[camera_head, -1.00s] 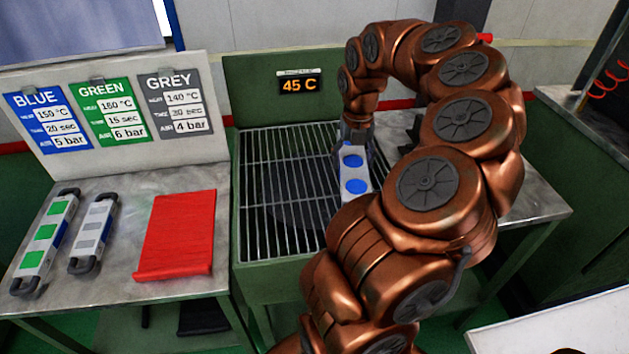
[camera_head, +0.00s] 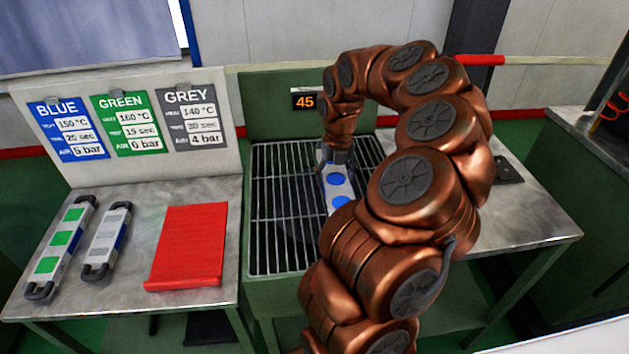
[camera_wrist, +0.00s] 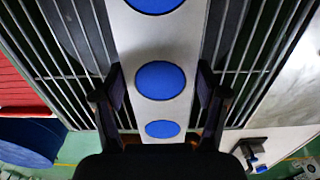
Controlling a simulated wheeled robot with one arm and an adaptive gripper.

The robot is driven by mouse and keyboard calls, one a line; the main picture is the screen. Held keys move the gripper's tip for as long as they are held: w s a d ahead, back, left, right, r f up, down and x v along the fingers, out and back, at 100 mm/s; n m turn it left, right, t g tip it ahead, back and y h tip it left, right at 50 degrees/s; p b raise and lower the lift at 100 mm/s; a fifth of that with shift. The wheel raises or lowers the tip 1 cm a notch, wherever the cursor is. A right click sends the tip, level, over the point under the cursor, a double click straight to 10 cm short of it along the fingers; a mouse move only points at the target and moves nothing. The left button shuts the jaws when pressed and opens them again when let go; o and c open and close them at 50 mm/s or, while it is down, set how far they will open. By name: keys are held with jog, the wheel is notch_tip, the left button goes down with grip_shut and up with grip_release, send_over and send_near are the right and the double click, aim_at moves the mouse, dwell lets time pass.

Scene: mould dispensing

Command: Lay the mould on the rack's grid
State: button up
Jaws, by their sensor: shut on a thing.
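The mould is a pale bar with round blue inserts; it shows in the head view (camera_head: 338,190) and fills the middle of the wrist view (camera_wrist: 150,45). My gripper (camera_head: 334,157) is shut on the mould, with one dark finger on each side of it in the wrist view (camera_wrist: 160,95). The rack's grid (camera_head: 272,215) of thin metal bars lies under the mould, and the mould is over its right half. I cannot tell whether the mould touches the bars. My arm hides the mould's near end and the grid's near right part in the head view.
A display reading 45 (camera_head: 305,102) is on the rack's green back panel. On the left table lie a green-marked mould (camera_head: 60,248), a grey-marked mould (camera_head: 106,242) and a red mat (camera_head: 190,246). The grid's left half is free. A metal table (camera_head: 520,225) adjoins on the right.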

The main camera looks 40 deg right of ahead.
jog(key=p, duration=0.1)
send_over(314, 193)
jog(key=shift+s+f, duration=0.1)
jog(key=shift+f, duration=0.1)
jog(key=shift+f+p, duration=0.8)
jog(key=shift+f, duration=1)
jog(key=shift+f, duration=0.1)
jog(key=o, duration=1.8)
notch_tip(314, 193, up, 12)
jog(key=b, duration=0.3)
